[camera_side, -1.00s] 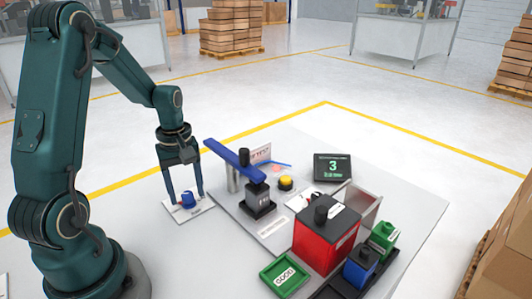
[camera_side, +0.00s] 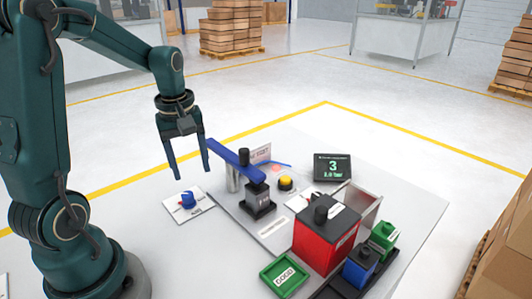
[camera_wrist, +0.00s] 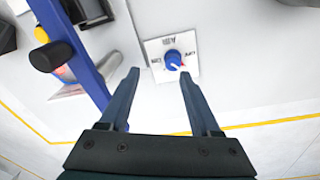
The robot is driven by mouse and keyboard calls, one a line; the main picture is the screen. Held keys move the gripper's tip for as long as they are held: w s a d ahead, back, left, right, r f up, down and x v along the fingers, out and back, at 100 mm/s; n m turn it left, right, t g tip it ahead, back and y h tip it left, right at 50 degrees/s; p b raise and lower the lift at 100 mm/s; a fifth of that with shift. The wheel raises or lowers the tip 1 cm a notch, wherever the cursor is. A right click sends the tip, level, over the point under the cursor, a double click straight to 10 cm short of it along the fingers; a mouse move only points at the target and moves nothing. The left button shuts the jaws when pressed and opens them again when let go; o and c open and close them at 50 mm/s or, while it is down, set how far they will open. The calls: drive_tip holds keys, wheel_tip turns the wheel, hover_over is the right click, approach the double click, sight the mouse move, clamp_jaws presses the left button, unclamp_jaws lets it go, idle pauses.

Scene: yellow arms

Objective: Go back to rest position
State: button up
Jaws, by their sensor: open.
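My gripper (camera_side: 190,164) is open and empty, with its two fingers pointing down. It hangs above and apart from a blue knob (camera_side: 187,200) on a white labelled plate (camera_side: 203,208) on the table. In the wrist view the blue knob (camera_wrist: 173,60) shows beyond and between the two open fingers of my gripper (camera_wrist: 160,105). A light mark shows on the knob. The lettering on the plate is too small to read surely.
A blue bar (camera_side: 228,157) on a black-based stand is close to the right of my gripper. A yellow button (camera_side: 286,183), a display reading 3 (camera_side: 332,167), a red box (camera_side: 318,245) and a green tray (camera_side: 284,276) stand farther right.

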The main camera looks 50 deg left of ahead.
drive_tip(key=s+d+r+m+t, duration=0.2)
drive_tip(key=s+d+r+m, duration=0.1)
drive_tip(key=d+m, duration=0.4)
drive_tip(key=s+d+r+m+t, duration=0.2)
drive_tip(key=s+d+r+m, duration=0.1)
drive_tip(key=d+m, duration=0.4)
drive_tip(key=shift+s+r+t+h, duration=0.3)
drive_tip(key=shift+s+t, duration=0.1)
drive_tip(key=shift+s, duration=0.5)
